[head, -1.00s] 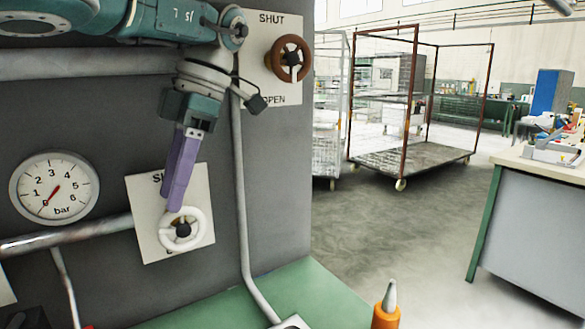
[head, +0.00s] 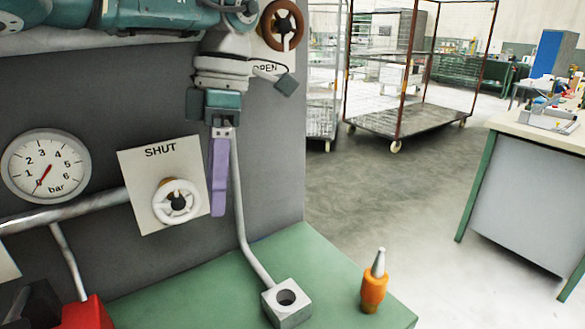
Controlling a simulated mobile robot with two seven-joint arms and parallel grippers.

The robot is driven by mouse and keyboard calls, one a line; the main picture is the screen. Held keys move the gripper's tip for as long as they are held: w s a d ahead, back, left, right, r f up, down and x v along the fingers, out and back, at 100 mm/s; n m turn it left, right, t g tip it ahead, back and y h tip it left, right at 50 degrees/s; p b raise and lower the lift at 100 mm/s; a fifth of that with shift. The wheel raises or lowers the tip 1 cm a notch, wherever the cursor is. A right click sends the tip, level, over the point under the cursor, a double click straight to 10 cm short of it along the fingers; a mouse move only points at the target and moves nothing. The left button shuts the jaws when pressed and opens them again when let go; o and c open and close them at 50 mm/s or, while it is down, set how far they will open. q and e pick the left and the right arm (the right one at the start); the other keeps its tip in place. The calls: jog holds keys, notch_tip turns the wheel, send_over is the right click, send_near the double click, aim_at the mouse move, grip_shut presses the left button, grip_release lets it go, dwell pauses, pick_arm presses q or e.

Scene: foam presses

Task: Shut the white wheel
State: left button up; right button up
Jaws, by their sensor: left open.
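The white wheel (head: 177,219) is a small spoked handwheel with a dark hub, on a pale plate (head: 132,172) on the dark grey panel. SHUT is printed above it on the plate. In the head view my left gripper (head: 218,212) points down just right of the wheel and plate. Its purple fingers show nearly edge-on, apart from the wheel in the picture and holding nothing. How far they stand off the panel is hard to tell. My right gripper is out of view.
A brown wheel (head: 269,30) is higher up, by an OPEN label. A pressure gauge (head: 46,168) with a low needle is at left. On the green bench (head: 215,285) stand a metal block (head: 287,309) and an orange-based bottle (head: 374,289). A red object (head: 85,313) is bottom left.

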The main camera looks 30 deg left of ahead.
pick_arm(q)
jog(key=shift+o, duration=0.7)
jog(key=shift+s+a+f+m, duration=0.1)
jog(key=shift+s+f+m, duration=0.3)
jog(key=shift+f+m, duration=0.4)
jog(key=shift+s+m+t+b, duration=0.25)
jog(key=shift+m+b, duration=0.25)
jog(key=shift+m, duration=0.4)
jog(key=m+t+y+b, duration=0.2)
jog(key=m+t+b, duration=0.3)
jog(key=m, duration=0.6)
send_near(178, 201)
jog(key=f+t+p, duration=0.1)
jog(key=x, duration=0.6)
jog(key=p+x, duration=0.1)
jog(key=x, duration=0.2)
jog(key=shift+s+a+f, duration=0.15)
jog(key=shift+s+f, duration=0.05)
jog(key=shift+f, duration=0.25)
jog(key=c, duration=1.1)
jog(key=shift+o, duration=0.2)
jog(key=shift+r, duration=0.1)
